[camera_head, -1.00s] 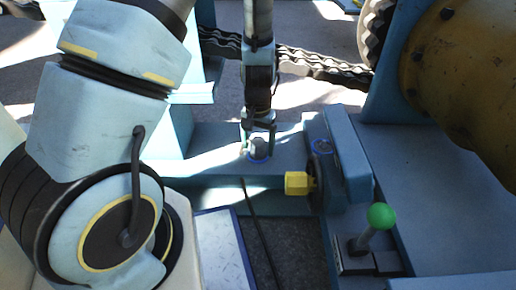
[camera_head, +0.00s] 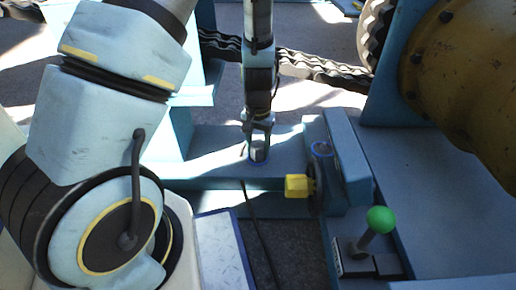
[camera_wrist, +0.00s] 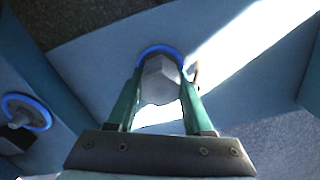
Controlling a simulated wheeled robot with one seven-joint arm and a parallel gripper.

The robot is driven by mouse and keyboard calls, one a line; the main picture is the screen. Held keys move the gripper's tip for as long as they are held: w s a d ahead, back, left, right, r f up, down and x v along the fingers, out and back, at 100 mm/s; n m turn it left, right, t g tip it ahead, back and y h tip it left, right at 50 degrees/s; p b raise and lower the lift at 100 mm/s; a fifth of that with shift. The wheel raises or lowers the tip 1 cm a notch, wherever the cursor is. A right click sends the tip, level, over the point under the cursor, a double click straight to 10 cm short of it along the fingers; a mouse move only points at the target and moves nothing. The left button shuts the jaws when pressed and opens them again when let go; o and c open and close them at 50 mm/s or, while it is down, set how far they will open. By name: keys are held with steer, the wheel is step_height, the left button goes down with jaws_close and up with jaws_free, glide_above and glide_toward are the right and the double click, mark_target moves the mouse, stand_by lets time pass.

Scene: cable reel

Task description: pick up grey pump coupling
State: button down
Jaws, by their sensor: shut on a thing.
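The grey pump coupling (camera_wrist: 160,78) is a small faceted grey piece between my fingertips in the wrist view. It stands at a blue ring (camera_wrist: 158,50) on the light blue machine frame. In the head view the coupling (camera_head: 258,155) shows small between the fingers, with the ring around its foot. My gripper (camera_head: 258,150) points down at it, shut on the coupling. The green fingers (camera_wrist: 158,88) flank it on both sides in the wrist view. I cannot tell whether the coupling is clear of the frame; its lower end is hard to see.
A green-topped lever (camera_head: 380,220) stands at the front right. A chain (camera_head: 320,68) runs behind. A large yellow-brown drum (camera_head: 465,80) fills the upper right.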

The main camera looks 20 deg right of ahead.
step_height(320, 180, up, 10)
steer(key=p, duration=0.5)
steer(key=shift+r+p, duration=0.25)
steer(key=shift+p, duration=0.1)
step_height(320, 180, up, 5)
steer(key=p, duration=0.5)
glide_above(258, 143)
steer(key=shift+f, duration=0.25)
